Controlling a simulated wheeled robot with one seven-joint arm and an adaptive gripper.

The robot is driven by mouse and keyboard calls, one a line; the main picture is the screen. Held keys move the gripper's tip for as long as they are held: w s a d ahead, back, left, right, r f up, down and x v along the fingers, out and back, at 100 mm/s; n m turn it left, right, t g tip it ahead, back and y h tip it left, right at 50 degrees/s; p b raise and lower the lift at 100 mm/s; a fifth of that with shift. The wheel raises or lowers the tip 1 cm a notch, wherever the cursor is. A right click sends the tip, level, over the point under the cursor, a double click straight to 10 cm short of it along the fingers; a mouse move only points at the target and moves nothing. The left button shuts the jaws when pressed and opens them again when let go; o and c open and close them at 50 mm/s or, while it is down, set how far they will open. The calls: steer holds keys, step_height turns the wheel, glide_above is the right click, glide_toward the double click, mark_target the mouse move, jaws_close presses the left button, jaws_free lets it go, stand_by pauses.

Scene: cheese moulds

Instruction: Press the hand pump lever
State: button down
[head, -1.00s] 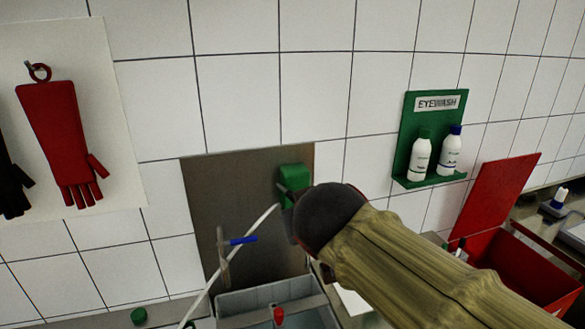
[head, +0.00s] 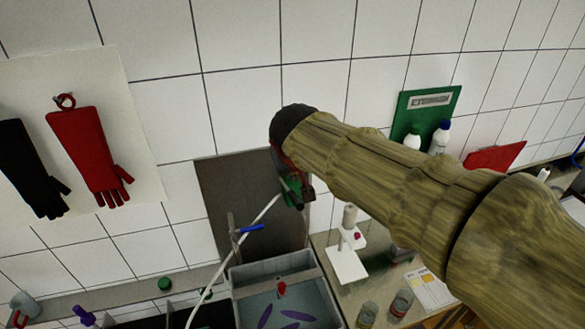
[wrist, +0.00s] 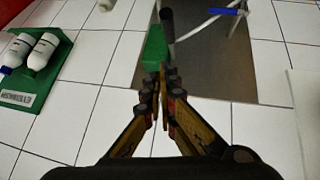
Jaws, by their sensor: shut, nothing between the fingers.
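The hand pump is a green block with a dark lever on a grey metal panel on the tiled wall. In the wrist view, the green pump body (wrist: 154,50) lies just beyond my fingertips, and the dark lever (wrist: 167,24) sticks out past it. My gripper (wrist: 163,72) is shut and empty, with its tips close in front of the pump. I cannot tell whether they touch it. In the head view, my arm and gripper hide most of the pump; a bit of green (head: 292,188) shows, and the lever cannot be made out.
A white hose (head: 218,275) runs down beside a tap with a blue handle (head: 250,228). Below is a grey basin (head: 235,290) of water with purple shapes. A white stand (head: 347,262) and jars are to its right. The eyewash board (head: 405,108) hangs to the right; gloves (head: 88,150) hang left.

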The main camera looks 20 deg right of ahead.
steer(key=r+p, duration=0.1)
steer(key=p, duration=0.1)
steer(key=w+a+r+g+p, duration=0.1)
steer(key=w+r+n+g+p, duration=0.1)
steer(key=p, duration=0.1)
steer(key=shift+a+y+p, duration=0.25)
steer(key=shift+y+p, duration=0.1)
steer(key=shift+y, duration=0.05)
steer(key=shift+w, duration=0.15)
steer(key=p, duration=0.2)
glide_above(293, 192)
steer(key=s+a, duration=0.1)
steer(key=s, duration=0.1)
step_height(293, 192, down, 11)
steer(key=shift+w+a+r, duration=0.15)
steer(key=shift+r, duration=0.05)
steer(key=shift+s+f, duration=0.4)
steer(key=shift+f, duration=0.2)
steer(key=shift+d+f, duration=0.2)
steer(key=shift+f, duration=0.15)
